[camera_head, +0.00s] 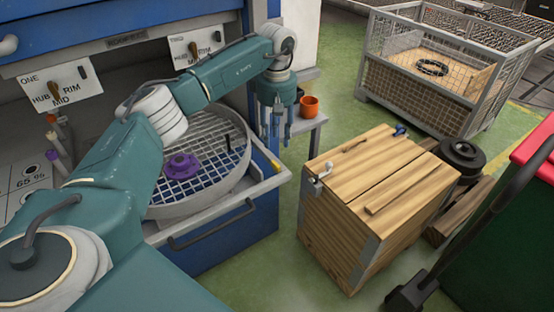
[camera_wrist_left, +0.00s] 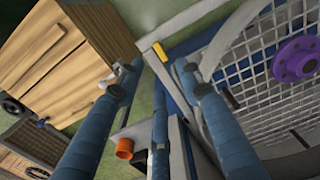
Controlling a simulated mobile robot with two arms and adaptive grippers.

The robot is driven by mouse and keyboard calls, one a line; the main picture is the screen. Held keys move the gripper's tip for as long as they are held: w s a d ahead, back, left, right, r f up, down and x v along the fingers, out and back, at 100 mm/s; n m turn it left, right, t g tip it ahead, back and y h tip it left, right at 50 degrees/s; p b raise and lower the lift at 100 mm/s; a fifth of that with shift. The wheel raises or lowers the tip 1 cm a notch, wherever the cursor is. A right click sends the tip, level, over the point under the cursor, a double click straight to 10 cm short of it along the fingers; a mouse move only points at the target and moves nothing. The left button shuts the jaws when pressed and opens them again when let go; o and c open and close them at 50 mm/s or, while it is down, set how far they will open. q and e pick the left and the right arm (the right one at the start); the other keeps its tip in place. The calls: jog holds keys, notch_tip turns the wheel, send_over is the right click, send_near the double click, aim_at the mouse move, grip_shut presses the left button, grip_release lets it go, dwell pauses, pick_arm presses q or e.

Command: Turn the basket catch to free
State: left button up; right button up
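The round basket (camera_head: 165,208) with a mesh floor sits on a pulled-out tray (camera_head: 240,203) at the blue machine; its mesh fills the right of the left wrist view (camera_wrist_left: 262,52). A small yellow-tipped lever (camera_head: 270,158) is at the tray's front corner and also shows in the left wrist view (camera_wrist_left: 160,51). A black peg (camera_head: 228,143) stands near the basket's rim. I cannot tell for sure which is the catch. My left gripper (camera_head: 275,138) points down above the tray's outer corner, its blue fingers spread and empty. My right gripper is out of view.
A purple hub (camera_head: 181,166) lies on the mesh. An orange pot (camera_head: 309,106) stands on a small shelf behind my left gripper. A wooden crate (camera_head: 375,195) stands to the right, a wire cage (camera_head: 440,80) behind it. Green floor lies clear between machine and crate.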

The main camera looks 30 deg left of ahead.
aim_at(276, 167)
pick_arm(q)
notch_tip(276, 167, down, 10)
jog(key=shift+r+p, duration=0.1)
jog(key=shift+p, duration=0.9)
jog(key=shift+d, duration=0.1)
grip_shut()
